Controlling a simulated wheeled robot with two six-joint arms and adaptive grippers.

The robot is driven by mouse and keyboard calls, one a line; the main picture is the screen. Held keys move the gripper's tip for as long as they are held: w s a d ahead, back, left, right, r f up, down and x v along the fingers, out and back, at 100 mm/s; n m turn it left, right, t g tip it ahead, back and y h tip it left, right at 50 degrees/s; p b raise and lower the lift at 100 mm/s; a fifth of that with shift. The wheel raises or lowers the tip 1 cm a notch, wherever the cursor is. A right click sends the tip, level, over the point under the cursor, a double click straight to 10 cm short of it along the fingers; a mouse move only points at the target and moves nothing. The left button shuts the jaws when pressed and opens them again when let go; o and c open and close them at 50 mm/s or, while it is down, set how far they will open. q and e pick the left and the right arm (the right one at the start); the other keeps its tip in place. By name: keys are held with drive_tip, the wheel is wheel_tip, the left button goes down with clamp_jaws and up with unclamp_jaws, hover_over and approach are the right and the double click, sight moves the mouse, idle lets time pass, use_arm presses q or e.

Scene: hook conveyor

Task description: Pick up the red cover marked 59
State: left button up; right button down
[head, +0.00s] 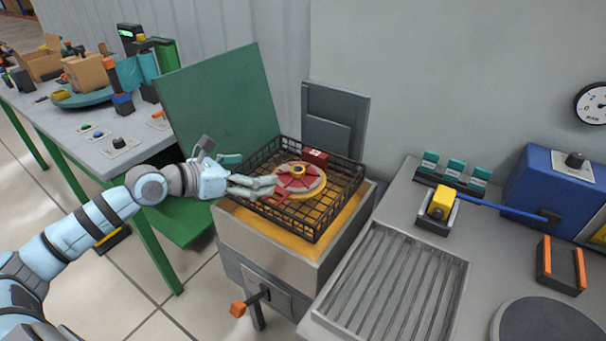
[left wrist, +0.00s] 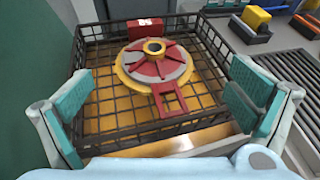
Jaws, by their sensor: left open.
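A small red box-shaped cover (head: 316,157) with a white mark sits at the back of a black wire basket (head: 313,233). It also shows in the left wrist view (left wrist: 146,30), where the mark is too small to read surely. In front of it in the basket lies a round red and grey wheel-like part (head: 299,178) on a yellow rim, with a red frame-shaped tab (left wrist: 170,99) toward me. My left gripper (head: 262,185) is open and empty at the basket's left side, its fingers to either side of the wheel in the wrist view. My right gripper is not in view.
The basket stands on a yellow-topped grey stand with a raised green panel (head: 222,95) behind left. A ribbed grey tray (head: 390,285) lies front right. Bench items include a blue box (head: 545,183) and a yellow-headed tool (head: 441,202). A cluttered table (head: 95,132) is left.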

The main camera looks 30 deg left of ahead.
sight(297, 170)
use_arm(q)
drive_tip(key=x, duration=0.4)
drive_tip(key=f+x, duration=0.1)
drive_tip(key=x, duration=0.4)
drive_tip(key=a+x, duration=0.1)
drive_tip(key=x, duration=0.4)
drive_tip(key=shift+f+b, duration=0.3)
drive_tip(key=shift+f, duration=0.15)
drive_tip(key=shift+s+r, duration=0.1)
drive_tip(key=shift+s, duration=0.1)
drive_tip(key=c, duration=2.2)
drive_tip(key=shift+r, duration=0.15)
clamp_jaws()
